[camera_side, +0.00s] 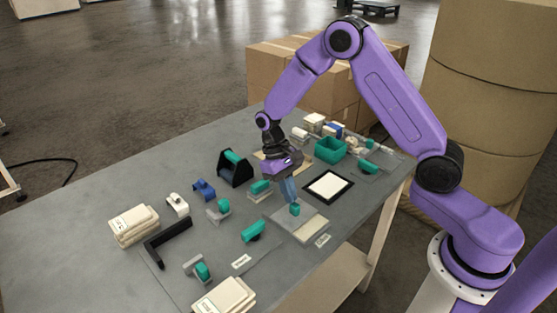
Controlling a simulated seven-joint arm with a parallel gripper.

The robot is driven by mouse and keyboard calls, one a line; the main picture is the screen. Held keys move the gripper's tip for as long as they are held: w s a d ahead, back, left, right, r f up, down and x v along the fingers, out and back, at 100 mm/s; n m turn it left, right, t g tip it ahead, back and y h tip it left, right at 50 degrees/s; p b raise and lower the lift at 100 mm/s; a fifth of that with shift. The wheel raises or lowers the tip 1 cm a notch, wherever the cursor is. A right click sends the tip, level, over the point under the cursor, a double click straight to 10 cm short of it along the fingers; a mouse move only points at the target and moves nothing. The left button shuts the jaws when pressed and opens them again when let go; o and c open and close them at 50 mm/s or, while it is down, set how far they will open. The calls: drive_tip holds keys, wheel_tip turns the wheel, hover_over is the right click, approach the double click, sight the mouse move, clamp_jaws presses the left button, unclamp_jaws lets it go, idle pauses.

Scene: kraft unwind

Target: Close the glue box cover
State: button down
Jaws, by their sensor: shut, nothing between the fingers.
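My gripper (290,198) points down over the right half of the table, its bluish fingers together and empty. Its tips are at or just above a small teal knob (295,210); I cannot tell whether they touch. The knob is at the back edge of a flat pale grey panel (302,226) lying near the table's front right edge. This panel may be the glue box cover, but no label is readable. The fingers hide part of the knob and what lies behind it.
A black-framed white pad (327,187) lies right of the gripper, with a teal bin (330,150) behind it. A black stand (235,168) with a teal part is to the left. Pale stacks (133,225) and a black L-shaped bar (167,242) lie further left. The far left tabletop is clear.

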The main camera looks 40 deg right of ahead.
drive_tip(key=v, duration=1)
drive_tip(key=w, duration=0.7)
drive_tip(key=x, duration=1)
drive_tip(key=shift+d+f, duration=0.15)
drive_tip(key=shift+d, duration=0.2)
drive_tip(key=shift+s, duration=1.85)
drive_tip(key=shift+s, duration=0.1)
hover_over(301, 215)
